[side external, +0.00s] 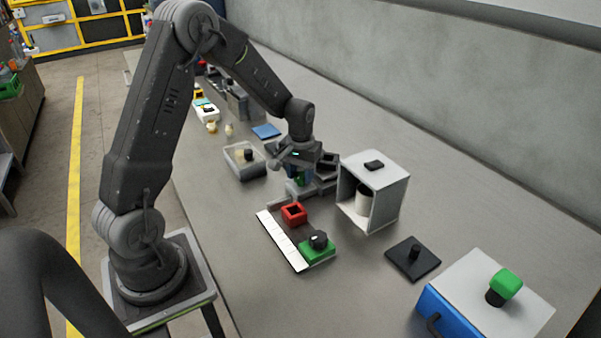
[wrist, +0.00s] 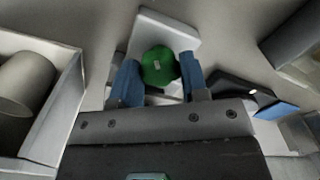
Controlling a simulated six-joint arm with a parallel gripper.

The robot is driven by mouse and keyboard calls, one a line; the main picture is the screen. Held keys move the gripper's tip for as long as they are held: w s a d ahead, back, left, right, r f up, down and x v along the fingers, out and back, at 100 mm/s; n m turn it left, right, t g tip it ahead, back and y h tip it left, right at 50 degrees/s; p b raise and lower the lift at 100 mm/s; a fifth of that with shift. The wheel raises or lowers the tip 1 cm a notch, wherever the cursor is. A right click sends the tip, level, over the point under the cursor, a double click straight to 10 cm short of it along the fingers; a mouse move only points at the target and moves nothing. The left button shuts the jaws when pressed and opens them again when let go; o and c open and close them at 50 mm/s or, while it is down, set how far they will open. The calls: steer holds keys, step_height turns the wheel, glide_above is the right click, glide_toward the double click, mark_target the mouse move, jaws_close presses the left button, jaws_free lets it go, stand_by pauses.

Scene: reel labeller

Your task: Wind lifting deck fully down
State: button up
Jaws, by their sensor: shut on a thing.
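A round green knob (wrist: 159,67) with a pale mark sits between the two blue fingers of my gripper (wrist: 160,80) in the wrist view; the fingers press on its sides. A pale grey plate (wrist: 168,22) shows behind the knob, seemingly part of the lifting deck. In the side view my gripper (side external: 299,178) points down at a low grey mechanism (side external: 323,189) left of the white box. A little green shows under the gripper there. The arm hides most of the mechanism, so I cannot tell the deck's height.
An open white box (side external: 392,205) holding a pale cylinder (side external: 362,198) stands close on the right. A red block (side external: 294,212) and a green base (side external: 317,252) with a black knob lie in front. A grey bin (side external: 240,165) is left. A black plate (side external: 405,266) lies farther right.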

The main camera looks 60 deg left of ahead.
mark_target(300, 175)
steer(key=shift+r, duration=0.1)
steer(key=o, duration=0.9)
step_height(300, 175, up, 10)
steer(key=shift+f, duration=0.1)
steer(key=shift+o, duration=0.2)
step_height(300, 175, up, 4)
steer(key=m, duration=0.4)
steer(key=shift+w+f, duration=0.1)
steer(key=shift+f, duration=0.05)
step_height(300, 175, down, 14)
steer(key=shift+r, duration=0.15)
